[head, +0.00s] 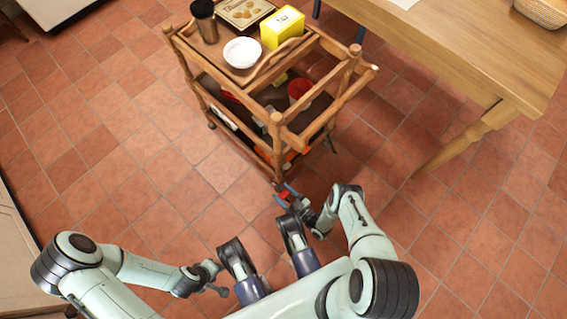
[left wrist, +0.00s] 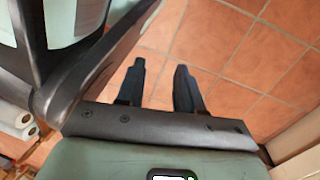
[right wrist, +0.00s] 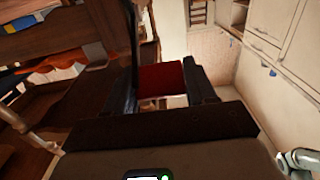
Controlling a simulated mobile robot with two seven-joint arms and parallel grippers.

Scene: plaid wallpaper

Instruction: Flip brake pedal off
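The wooden serving cart (head: 278,125) stands upright on the tiled floor, ahead of me. A small red brake pedal (head: 285,196) shows low at its near corner. My right gripper (head: 286,197) is down at that corner, its fingers on either side of the pedal. In the right wrist view the red pedal (right wrist: 161,79) fills most of the gap between the spread fingers (right wrist: 164,82); I cannot tell whether they touch it. My left gripper (head: 218,286) is low near my body, away from the cart. Its fingers (left wrist: 158,72) are apart and empty in the left wrist view.
The cart carries a white bowl (head: 242,53), a yellow box (head: 283,27), a dark cup (head: 205,20) and a tray (head: 246,12); a red item (head: 299,91) sits below. A wooden table (head: 470,60) stands at right. The floor at left is clear.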

